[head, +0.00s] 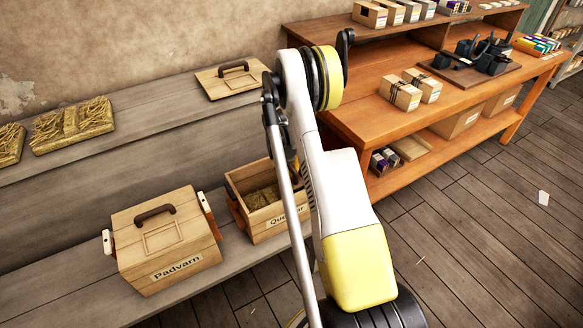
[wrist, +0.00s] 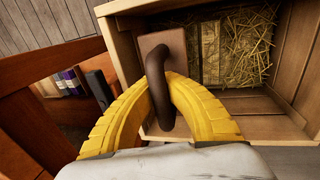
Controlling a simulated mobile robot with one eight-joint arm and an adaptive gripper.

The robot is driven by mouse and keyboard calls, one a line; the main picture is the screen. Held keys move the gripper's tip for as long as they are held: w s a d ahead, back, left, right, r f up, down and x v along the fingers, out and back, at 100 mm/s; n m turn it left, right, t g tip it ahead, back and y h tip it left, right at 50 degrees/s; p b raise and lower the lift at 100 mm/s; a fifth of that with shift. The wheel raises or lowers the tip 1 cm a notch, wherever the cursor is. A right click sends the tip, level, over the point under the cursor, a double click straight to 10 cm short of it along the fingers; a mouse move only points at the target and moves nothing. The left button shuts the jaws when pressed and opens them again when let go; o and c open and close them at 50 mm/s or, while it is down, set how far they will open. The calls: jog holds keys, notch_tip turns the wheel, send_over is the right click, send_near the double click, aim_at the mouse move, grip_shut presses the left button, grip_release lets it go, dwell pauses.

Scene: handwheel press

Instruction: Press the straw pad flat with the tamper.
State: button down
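In the wrist view my gripper (wrist: 158,84) has its two yellow fingers closed around the dark brown arched handle of the tamper (wrist: 178,42). The tamper's flat brown block is inside the open wooden box (wrist: 290,138), at its left end. The straw pad (wrist: 250,48) lies in that box beside the block, with a pale wooden strip (wrist: 210,50) across it. Loose stalks stick up from the straw. I cannot tell whether the block touches the pad. In the head view the box (head: 266,223) and its straw (head: 262,196) are partly hidden by my arm.
A closed box labelled Padvarn (head: 168,250) stands left of the open box on the lower bench. A handled lid (head: 230,80) and straw pads (head: 74,125) lie on the upper shelf. An orange-brown workbench (head: 362,118) stands at the right, with open floor before it.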

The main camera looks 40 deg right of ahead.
jog(key=b+x, duration=0.1)
jog(key=x, duration=0.1)
jog(key=a+b+x, duration=0.1)
jog(key=x, duration=0.2)
jog(key=b+x, duration=0.1)
jog(key=x, duration=0.2)
jog(key=shift+w+a+f, duration=0.15)
jog(key=shift+w+a, duration=0.05)
jog(key=shift+a, duration=0.2)
jog(key=shift+a+x, duration=0.15)
jog(key=shift+x, duration=0.5)
jog(key=shift+a+x, duration=0.15)
jog(key=shift+x, duration=0.5)
jog(key=shift+a+x, duration=0.25)
jog(key=shift+x, duration=0.9)
dwell(2.4)
jog(key=shift+w, duration=0.1)
jog(key=d+p+v, duration=0.1)
jog(key=p+v, duration=0.2)
jog(key=v, duration=0.3)
jog(key=d+p+v, duration=0.2)
jog(key=p+v, duration=0.1)
jog(key=v, duration=0.4)
jog(key=s+d+r+p+v, duration=0.1)
jog(key=p+v, duration=0.2)
jog(key=v, duration=0.4)
jog(key=shift+d+r, duration=0.25)
